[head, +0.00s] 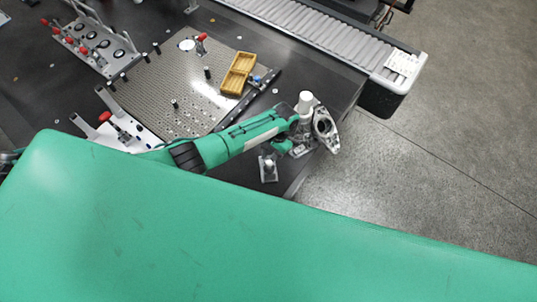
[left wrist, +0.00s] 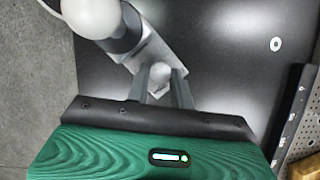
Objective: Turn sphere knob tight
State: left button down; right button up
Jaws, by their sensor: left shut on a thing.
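The knob (left wrist: 158,88) is a small pale round piece on a grey base plate (left wrist: 152,58) in the left wrist view. My left gripper (left wrist: 160,92) has one finger on each side of it and is shut on it. A large white sphere (left wrist: 95,14) on a dark post stands on the same plate, at the upper left. In the head view the white sphere (head: 306,101) shows beside the end of my left arm, near the table's right edge. The knob and fingertips are hard to make out there. My right gripper is not in view.
A silver ring-shaped part (head: 324,128) stands beside the sphere. A small block (head: 268,168) is near the front edge. A perforated plate (head: 200,85) with a yellow tray (head: 238,74) lies behind my arm. A roller conveyor (head: 310,30) runs along the back.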

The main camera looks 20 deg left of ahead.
pick_arm(q)
jog(key=shift+m+t+y, duration=0.3)
jog(key=shift+m, duration=0.7)
jog(key=c, duration=1.5)
grip_release()
jog(key=shift+d, duration=0.1)
jog(key=b+v, duration=0.2)
jog(key=v, duration=1.1)
jog(key=shift+d+r, duration=0.15)
jog(key=shift+r, duration=0.25)
jog(key=shift+f, duration=0.1)
